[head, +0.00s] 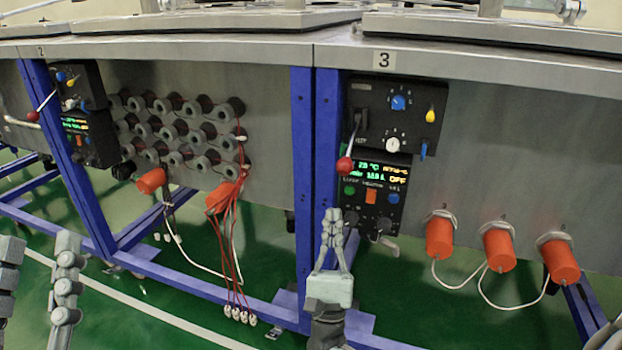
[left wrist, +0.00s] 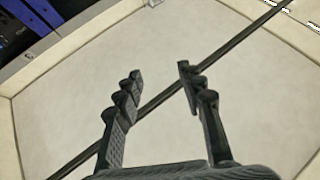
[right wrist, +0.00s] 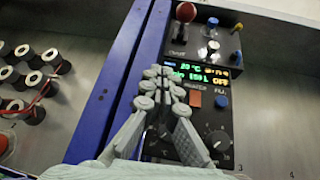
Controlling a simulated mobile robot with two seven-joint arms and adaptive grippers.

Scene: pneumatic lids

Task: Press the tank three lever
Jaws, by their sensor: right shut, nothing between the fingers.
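The tank three lever is a metal rod ending in a red ball knob (head: 344,165); it hangs from the left side of the black control box (head: 420,118) under the "3" label (head: 384,60). The knob also shows at the top of the right wrist view (right wrist: 186,12). My right gripper (head: 333,218) is shut and empty, pointing up in front of the blue post, below the knob and apart from it in the head view. In the right wrist view its closed fingertips (right wrist: 158,74) overlap the box's lower display. My left gripper (head: 38,262) is open and empty at the lower left; its spread fingers fill the left wrist view (left wrist: 160,78).
A similar tank two box (head: 85,90) with its own red knob (head: 33,116) is at the left. Blue posts (head: 302,150) stand between the tanks. Orange plugs (head: 439,238) with white cords protrude at the right. Red wires (head: 232,250) hang at the centre.

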